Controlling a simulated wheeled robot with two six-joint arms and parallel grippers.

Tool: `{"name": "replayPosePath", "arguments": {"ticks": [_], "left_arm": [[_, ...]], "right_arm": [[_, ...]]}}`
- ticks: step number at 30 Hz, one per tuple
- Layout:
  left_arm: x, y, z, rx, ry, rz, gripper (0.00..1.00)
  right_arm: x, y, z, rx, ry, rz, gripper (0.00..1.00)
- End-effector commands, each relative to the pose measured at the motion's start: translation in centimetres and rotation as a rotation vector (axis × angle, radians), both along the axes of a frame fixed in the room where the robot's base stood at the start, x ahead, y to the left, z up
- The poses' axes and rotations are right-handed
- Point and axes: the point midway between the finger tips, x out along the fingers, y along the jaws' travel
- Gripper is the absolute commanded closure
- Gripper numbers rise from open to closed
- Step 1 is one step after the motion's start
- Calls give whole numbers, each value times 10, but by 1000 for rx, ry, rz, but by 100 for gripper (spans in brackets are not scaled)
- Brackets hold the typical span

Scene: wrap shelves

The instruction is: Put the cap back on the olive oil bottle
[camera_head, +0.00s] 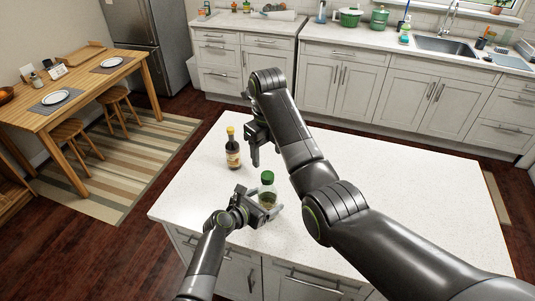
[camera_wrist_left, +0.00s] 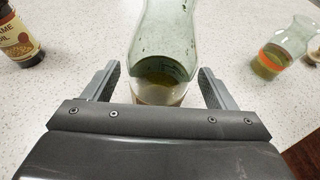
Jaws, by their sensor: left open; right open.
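The olive oil bottle (camera_head: 267,193) is clear greenish glass with some oil at its bottom. It stands upright on the white island, with a dark green top (camera_head: 267,177); I cannot tell whether this is a seated cap. In the left wrist view the bottle (camera_wrist_left: 164,45) is between my left fingers, with gaps at both sides; its neck is out of frame. My left gripper (camera_head: 260,204) is open around it, low down. My right gripper (camera_head: 254,153) is open and empty, pointing down behind the bottle, near the sesame oil bottle.
A dark sesame oil bottle (camera_head: 232,152) with a yellow cap stands behind and left. A glass container with an orange band (camera_wrist_left: 283,50) stands at right in the left wrist view. My right arm hides part of the island (camera_head: 400,185); its right side is clear.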

Motion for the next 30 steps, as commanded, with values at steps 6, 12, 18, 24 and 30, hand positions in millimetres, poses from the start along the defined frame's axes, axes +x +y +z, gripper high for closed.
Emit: {"name": "replayPosePath", "arguments": {"ticks": [6,12,18,24,30], "left_arm": [[-20,17,9,1,1,3,21],[-41,36,20,3,2,3,21],[-62,54,32,3,0,3,21],[-85,74,44,4,1,3,21],[-104,90,54,4,2,1,21]], "right_arm": [[0,0,-3,0,0,0,39],[0,0,-3,0,0,0,39],[0,0,-6,0,0,0,39],[0,0,-9,0,0,0,39],[0,0,-13,0,0,0,39]]}}
